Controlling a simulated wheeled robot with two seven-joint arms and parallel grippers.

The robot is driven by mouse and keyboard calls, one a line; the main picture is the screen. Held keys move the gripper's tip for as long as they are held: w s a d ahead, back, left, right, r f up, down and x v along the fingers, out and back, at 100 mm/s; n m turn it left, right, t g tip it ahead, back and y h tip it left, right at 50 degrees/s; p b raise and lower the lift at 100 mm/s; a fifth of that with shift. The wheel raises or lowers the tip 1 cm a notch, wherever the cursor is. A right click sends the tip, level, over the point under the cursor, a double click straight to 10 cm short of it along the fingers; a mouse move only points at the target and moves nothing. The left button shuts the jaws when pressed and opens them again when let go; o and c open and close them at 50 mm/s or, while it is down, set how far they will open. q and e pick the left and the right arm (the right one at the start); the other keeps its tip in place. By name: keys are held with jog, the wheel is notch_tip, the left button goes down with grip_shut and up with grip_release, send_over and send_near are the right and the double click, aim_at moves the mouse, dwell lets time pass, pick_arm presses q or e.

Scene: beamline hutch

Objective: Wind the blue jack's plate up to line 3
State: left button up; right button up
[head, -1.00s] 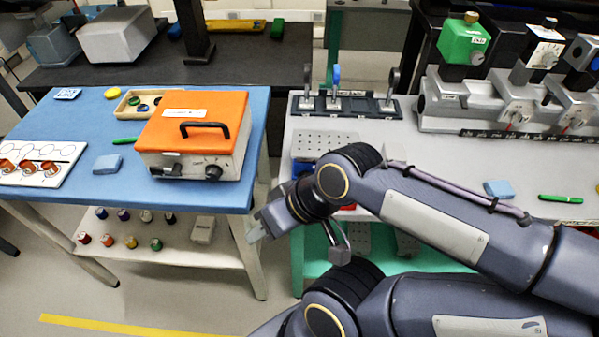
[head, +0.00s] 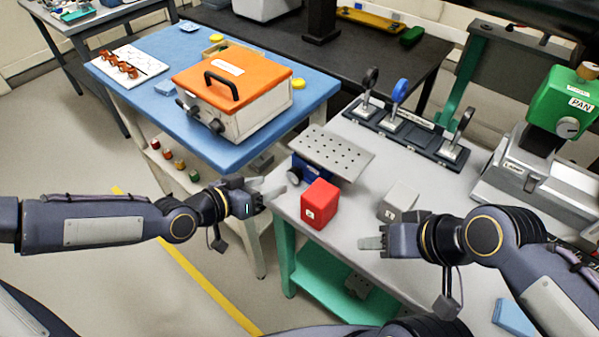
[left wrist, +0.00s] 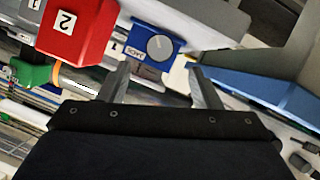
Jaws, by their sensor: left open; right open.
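The blue jack (head: 309,172) stands at the near left corner of the grey bench, under a perforated grey plate (head: 333,150). Its dark round knob (head: 293,177) faces left. In the left wrist view the blue jack (left wrist: 140,38) shows a label and a grey knob (left wrist: 159,47). I cannot read the plate's height against any line. My left gripper (head: 272,190) is open and empty, just in front of the knob; its fingers also show in the left wrist view (left wrist: 157,78), apart, with the knob beyond them. My right gripper (head: 368,243) is open above the bench's front part.
A red block (head: 320,203) and a grey block (head: 398,200) stand on the bench near the jack. A black rail with round optic mounts (head: 395,125) lies behind. The blue table with an orange-topped box (head: 232,75) is at left, across a gap.

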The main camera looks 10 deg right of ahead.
aim_at(292, 176)
pick_arm(q)
jog(key=shift+w+d+f, duration=0.1)
jog(key=shift+w+d, duration=0.15)
jog(key=shift+d, duration=0.15)
jog(key=x, duration=0.7)
pick_arm(e)
jog(key=shift+f, duration=0.15)
